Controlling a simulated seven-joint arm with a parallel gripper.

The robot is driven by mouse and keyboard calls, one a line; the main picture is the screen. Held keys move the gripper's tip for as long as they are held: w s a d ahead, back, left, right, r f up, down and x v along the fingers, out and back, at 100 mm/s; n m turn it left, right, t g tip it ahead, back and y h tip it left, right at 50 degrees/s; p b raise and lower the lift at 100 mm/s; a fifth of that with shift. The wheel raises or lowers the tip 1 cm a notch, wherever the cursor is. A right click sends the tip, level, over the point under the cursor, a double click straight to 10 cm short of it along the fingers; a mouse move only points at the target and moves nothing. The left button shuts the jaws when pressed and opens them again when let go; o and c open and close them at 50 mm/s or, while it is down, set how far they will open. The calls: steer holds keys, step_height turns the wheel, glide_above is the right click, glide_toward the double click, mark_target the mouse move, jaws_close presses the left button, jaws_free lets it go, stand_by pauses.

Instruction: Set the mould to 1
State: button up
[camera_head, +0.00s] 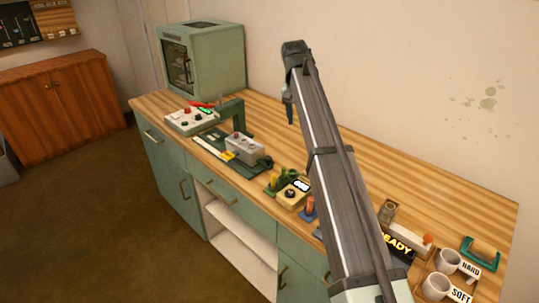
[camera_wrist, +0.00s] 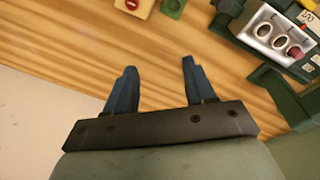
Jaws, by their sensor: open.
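A grey block with round openings (camera_head: 243,148), which looks like the mould, sits on a dark green machine base (camera_head: 205,134) on the wooden counter. In the head view my gripper (camera_head: 289,112) hangs above the back of the counter, apart from the block.
A yellow box with a dial (camera_head: 291,193) and small coloured pieces stand right of the machine. A red-buttoned panel (camera_head: 190,121) and green oven (camera_head: 203,60) are left. Mugs (camera_head: 437,287) and HARD/SOFT labels are far right. The wood behind the machine is clear.

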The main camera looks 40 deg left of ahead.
mark_target(268, 158)
steer(key=s+a+f+n+g, duration=0.1)
steer(key=s+a+n, duration=0.1)
steer(key=s+a, duration=0.5)
steer(key=shift+y, duration=0.4)
steer(key=f, duration=1.3)
steer(key=shift+s+d+f, duration=0.1)
steer(key=shift+s+f, duration=0.1)
steer(key=shift+f, duration=0.15)
steer(key=shift+c, duration=0.3)
jaws_close()
